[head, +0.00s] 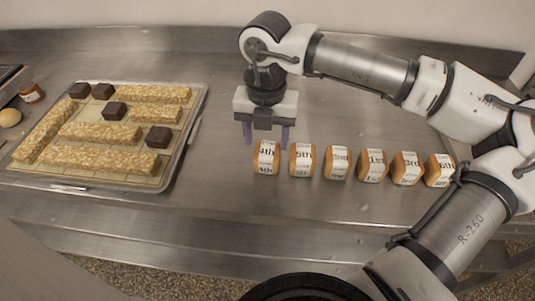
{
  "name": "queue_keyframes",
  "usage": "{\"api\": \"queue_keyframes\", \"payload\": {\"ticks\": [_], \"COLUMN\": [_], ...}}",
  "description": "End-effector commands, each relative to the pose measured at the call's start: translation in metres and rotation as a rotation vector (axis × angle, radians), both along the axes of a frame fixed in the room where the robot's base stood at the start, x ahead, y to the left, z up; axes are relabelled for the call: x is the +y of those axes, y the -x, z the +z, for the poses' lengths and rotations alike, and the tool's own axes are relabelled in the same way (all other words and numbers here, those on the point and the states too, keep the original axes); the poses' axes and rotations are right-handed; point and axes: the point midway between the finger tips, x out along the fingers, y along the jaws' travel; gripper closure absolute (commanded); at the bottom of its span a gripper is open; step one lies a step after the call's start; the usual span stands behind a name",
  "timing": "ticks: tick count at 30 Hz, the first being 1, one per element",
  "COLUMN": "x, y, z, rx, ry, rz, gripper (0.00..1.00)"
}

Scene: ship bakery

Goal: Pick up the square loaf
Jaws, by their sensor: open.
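Several small square loaves with white paper bands stand in a row on the steel counter. From left to right they include a loaf marked 4th (266,157), one marked 5th (302,159), one that seems to read 2nd (338,162), one marked 1st (372,165), one that seems to read 3rd (405,168) and one marked 6th (438,170). My gripper (267,135) points down with its purple fingers apart, just behind and above the 4th loaf. It holds nothing.
A tray (181,153) on the left holds long nut-covered bars and several dark cubes. A jar (31,92) and a round bun (10,117) are at the far left. The steel counter (225,190) is bare between tray and loaves and along its front.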

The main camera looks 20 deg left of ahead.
Motion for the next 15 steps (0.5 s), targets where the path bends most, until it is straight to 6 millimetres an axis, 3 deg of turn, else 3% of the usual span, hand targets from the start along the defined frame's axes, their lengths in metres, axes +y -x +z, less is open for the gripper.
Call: {"api": "queue_keyframes", "payload": {"ticks": [9,15], "x": [-0.001,0.000], "y": [-0.003,-0.004], "z": [-0.040,-0.052], "rx": [0.003,-0.001], "ry": [0.000,-0.001], "rz": [0.000,0.000], "gripper": [0.44,0.44]}}
